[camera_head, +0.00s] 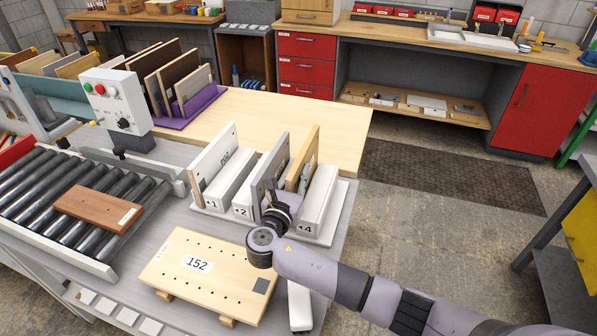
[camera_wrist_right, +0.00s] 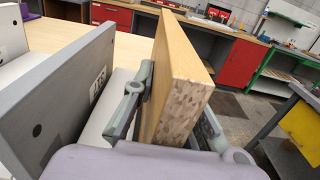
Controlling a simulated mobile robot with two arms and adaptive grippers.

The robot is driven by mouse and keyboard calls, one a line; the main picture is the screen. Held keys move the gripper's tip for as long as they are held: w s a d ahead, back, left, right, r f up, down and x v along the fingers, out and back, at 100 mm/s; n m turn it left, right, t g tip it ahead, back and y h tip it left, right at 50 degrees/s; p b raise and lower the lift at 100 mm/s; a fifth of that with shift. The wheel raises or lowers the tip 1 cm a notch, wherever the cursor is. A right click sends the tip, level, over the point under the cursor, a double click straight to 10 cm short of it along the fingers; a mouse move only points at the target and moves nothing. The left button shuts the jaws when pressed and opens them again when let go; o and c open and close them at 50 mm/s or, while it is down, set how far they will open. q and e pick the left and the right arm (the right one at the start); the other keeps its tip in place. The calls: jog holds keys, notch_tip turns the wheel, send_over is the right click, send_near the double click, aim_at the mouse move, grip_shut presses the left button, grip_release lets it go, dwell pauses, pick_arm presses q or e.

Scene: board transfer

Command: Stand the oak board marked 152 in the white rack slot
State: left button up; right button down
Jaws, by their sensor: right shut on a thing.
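The pale oak board marked 152 (camera_head: 205,277) lies flat on wooden supports at the front of the grey bench. The white rack (camera_head: 214,213) stands behind it, with slot labels 1, 2 and 4 readable. A white board (camera_head: 213,163), a grey board (camera_head: 268,168) and a tan wooden board (camera_head: 307,146) stand upright in it. My right gripper (camera_head: 283,207) is shut on the tan board near its front end; in the right wrist view the fingers (camera_wrist_right: 165,105) sit on both sides of it. The gripper hides the rack's label 3 area. My left gripper is out of view.
A roller conveyor (camera_head: 45,205) with a brown board (camera_head: 98,208) is at left, beside a control box (camera_head: 115,101). A purple rack (camera_head: 195,108) with boards stands behind. A wooden tabletop (camera_head: 300,106) is clear behind the white rack.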

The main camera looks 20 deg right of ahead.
jog(key=shift+f+b, duration=0.8)
jog(key=shift+f, duration=0.9)
jog(key=c, duration=1.6)
grip_release()
jog(key=shift+o, duration=0.3)
jog(key=shift+f, duration=0.15)
jog(key=shift+s, duration=0.1)
jog(key=v, duration=1.2)
jog(key=shift+a, duration=0.1)
